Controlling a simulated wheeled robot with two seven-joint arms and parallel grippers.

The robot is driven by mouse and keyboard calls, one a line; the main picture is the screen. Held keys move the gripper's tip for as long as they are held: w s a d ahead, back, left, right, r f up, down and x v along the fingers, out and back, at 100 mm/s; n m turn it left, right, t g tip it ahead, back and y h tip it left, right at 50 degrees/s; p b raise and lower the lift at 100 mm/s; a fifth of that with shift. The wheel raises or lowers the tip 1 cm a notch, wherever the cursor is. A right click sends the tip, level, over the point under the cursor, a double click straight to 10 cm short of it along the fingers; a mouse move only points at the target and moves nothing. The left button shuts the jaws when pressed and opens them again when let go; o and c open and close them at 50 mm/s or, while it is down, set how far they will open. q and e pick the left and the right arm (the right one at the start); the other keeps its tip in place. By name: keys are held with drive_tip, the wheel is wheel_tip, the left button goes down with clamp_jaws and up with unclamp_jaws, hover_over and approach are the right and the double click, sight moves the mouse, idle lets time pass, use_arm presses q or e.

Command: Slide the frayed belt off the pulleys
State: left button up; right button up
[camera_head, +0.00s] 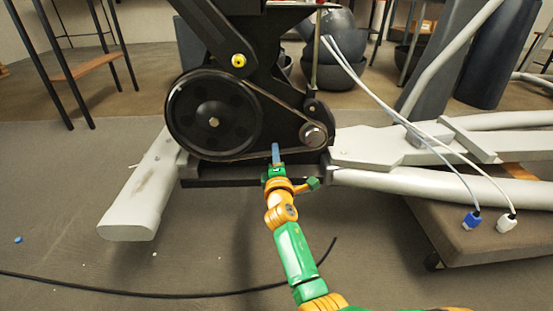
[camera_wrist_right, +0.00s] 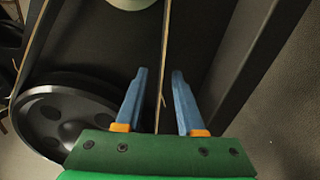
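The belt (camera_head: 274,100) is a thin tan band running around the large black pulley (camera_head: 213,112) and the small metal pulley (camera_head: 312,134). In the right wrist view one run of the belt (camera_wrist_right: 166,45) passes between my fingers, with a loose frayed strand near the tips. My right gripper (camera_head: 275,150) is at the lower run, between the two pulleys. Its blue fingers (camera_wrist_right: 156,85) are apart, on either side of the belt without clearly gripping it. The large pulley (camera_wrist_right: 65,118) also shows at the wrist view's lower left. My left gripper is out of view.
The machine's black frame (camera_head: 285,50) stands behind the pulleys, with a pale foot bar (camera_head: 145,190) at left. White and blue cables (camera_head: 400,115) hang at right above a brown wheeled platform (camera_head: 490,235). A black cable (camera_head: 150,294) lies on the floor.

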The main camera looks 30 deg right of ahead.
drive_tip(key=shift+w+d, duration=0.25)
drive_tip(key=shift+w, duration=0.1)
idle(0.3)
clamp_jaws()
idle(2.9)
